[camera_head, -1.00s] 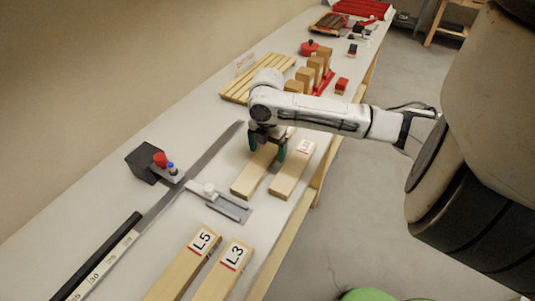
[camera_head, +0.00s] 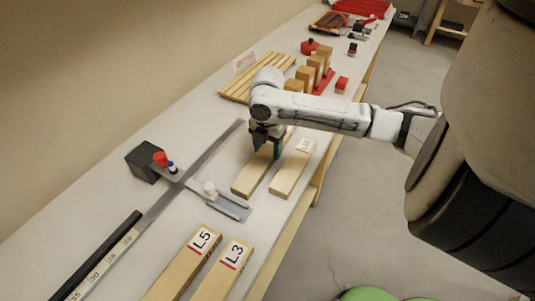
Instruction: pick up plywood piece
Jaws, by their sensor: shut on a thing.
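A flat, light wooden plywood piece (camera_head: 250,178) lies lengthwise on the bench in the middle of the view. The piece appears to rest on the bench top. A similar wooden piece (camera_head: 288,178) with a white label lies just to its right, apart from it.
Two wooden pieces labelled L5 (camera_head: 185,265) and L3 (camera_head: 223,272) lie nearer. A metal fence with a stop (camera_head: 228,206) and a black box (camera_head: 142,163) stand to the left. Slats (camera_head: 240,92) and upright wooden blocks (camera_head: 305,76) stand beyond my arm. The bench's right edge is close.

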